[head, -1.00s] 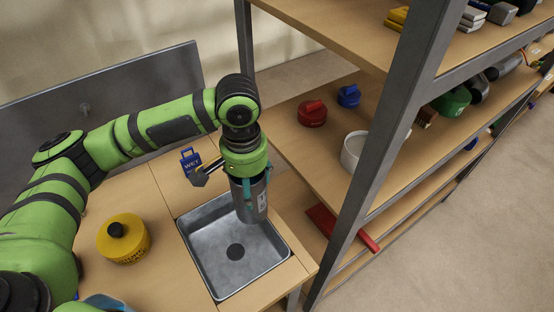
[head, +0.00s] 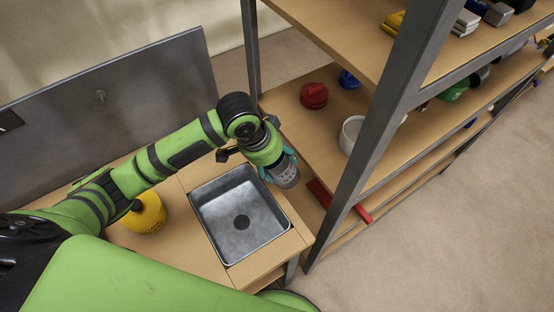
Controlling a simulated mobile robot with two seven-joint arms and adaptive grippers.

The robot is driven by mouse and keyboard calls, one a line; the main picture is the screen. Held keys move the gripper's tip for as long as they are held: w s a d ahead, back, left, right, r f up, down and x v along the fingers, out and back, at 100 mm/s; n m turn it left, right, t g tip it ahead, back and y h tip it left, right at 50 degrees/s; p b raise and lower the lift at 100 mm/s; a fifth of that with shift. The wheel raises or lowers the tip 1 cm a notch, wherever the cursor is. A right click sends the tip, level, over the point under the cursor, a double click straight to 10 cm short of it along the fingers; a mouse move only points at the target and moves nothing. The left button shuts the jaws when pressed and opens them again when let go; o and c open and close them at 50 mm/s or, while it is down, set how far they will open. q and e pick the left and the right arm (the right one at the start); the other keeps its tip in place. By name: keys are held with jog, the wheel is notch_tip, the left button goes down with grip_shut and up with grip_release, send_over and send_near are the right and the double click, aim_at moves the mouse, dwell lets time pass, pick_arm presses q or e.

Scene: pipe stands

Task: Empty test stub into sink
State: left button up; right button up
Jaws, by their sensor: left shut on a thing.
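The sink (head: 240,219) is a square grey metal basin with a dark round drain, set in the wooden counter; it looks empty. My left gripper (head: 277,168) is at the basin's upper right edge, with teal fingers shut on the grey metal test stub (head: 287,177). The stub is tilted, its far end pointing down and right, toward the strip between counter and shelf. Its opening and any contents cannot be made out. My right gripper is not in view.
A grey-framed shelf (head: 375,140) stands close on the right, holding a red object (head: 314,95), a blue one (head: 348,79) and a white bowl (head: 352,134). A yellow container (head: 146,212) sits on the counter at left.

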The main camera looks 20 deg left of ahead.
pick_arm(q)
jog(key=shift+s+a+t+h, duration=0.35)
jog(key=shift+s+t+h, duration=0.05)
jog(key=shift+t+h, duration=0.3)
jog(key=shift+s+a+f+t+h, duration=0.15)
jog(key=shift+f+t+h, duration=0.4)
jog(key=shift+f, duration=0.05)
jog(key=shift+s+a+f+t+h, duration=0.1)
jog(key=shift+a+f+t+h, duration=0.05)
jog(key=shift+f+t+h, duration=0.4)
jog(key=b, duration=0.2)
jog(key=f+t+h+b, duration=0.1)
jog(key=b, duration=0.4)
jog(key=shift+s+a+f+t+h, duration=0.25)
jog(key=shift+a+f+t+h, duration=0.05)
jog(key=shift+t+h, duration=0.1)
jog(key=b, duration=0.3)
jog(key=f+t+h+b, duration=0.1)
jog(key=b, duration=0.2)
jog(key=t+h+b, duration=0.1)
jog(key=b, duration=0.2)
jog(key=shift+s+a+f, duration=0.3)
jog(key=shift+s, duration=0.05)
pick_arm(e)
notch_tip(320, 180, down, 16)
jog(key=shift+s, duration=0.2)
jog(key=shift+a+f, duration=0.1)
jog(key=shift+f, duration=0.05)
